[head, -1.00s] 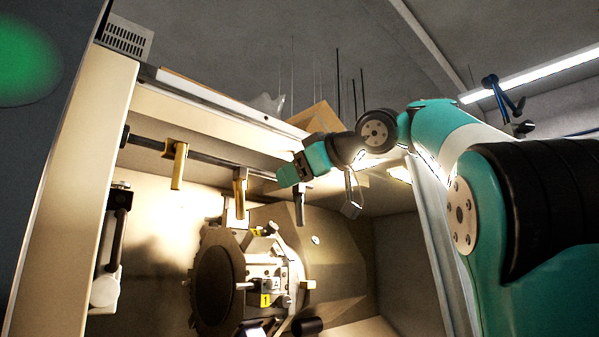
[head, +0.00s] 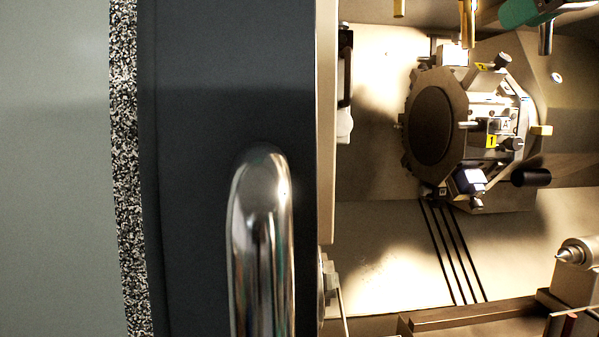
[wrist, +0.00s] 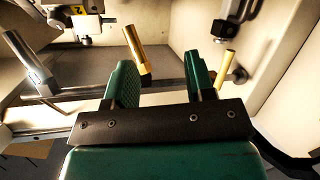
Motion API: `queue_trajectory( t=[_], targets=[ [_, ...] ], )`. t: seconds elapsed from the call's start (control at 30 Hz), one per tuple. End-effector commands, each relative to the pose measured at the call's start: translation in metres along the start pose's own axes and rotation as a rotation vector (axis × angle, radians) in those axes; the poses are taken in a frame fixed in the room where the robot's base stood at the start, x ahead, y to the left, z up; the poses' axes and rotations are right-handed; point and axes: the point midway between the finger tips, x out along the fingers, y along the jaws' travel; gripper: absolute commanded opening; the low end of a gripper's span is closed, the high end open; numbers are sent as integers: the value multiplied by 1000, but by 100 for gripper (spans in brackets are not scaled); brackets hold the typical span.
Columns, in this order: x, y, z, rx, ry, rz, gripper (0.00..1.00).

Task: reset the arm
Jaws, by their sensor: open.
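My gripper (wrist: 162,78) is open in the wrist view, its two green fingers apart with nothing held between them. Beyond the fingers a rail (wrist: 168,87) crosses the picture. A silver bar (wrist: 27,60) is at far left. I cannot tell whether any finger touches a bar. In the head view only a teal part of my arm shows at the top right edge; the fingers are out of frame there.
The machine's round tool turret (head: 436,125) stands inside the lit enclosure, with a tailstock (head: 578,254) at lower right. A dark door panel (head: 200,130) with a chrome handle (head: 262,240) fills much of the left. The enclosure floor (head: 385,255) below the turret is largely clear.

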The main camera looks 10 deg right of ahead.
Motion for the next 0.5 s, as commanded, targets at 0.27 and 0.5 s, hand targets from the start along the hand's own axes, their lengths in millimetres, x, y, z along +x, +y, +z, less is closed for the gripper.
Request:
queue_trajectory(
  t=[0.27, 0.5],
  targets=[
    [80, -161, 130, 222, -337, -357, 50],
    [51, -291, 260, 203, -723, -568, 50]
  ],
)
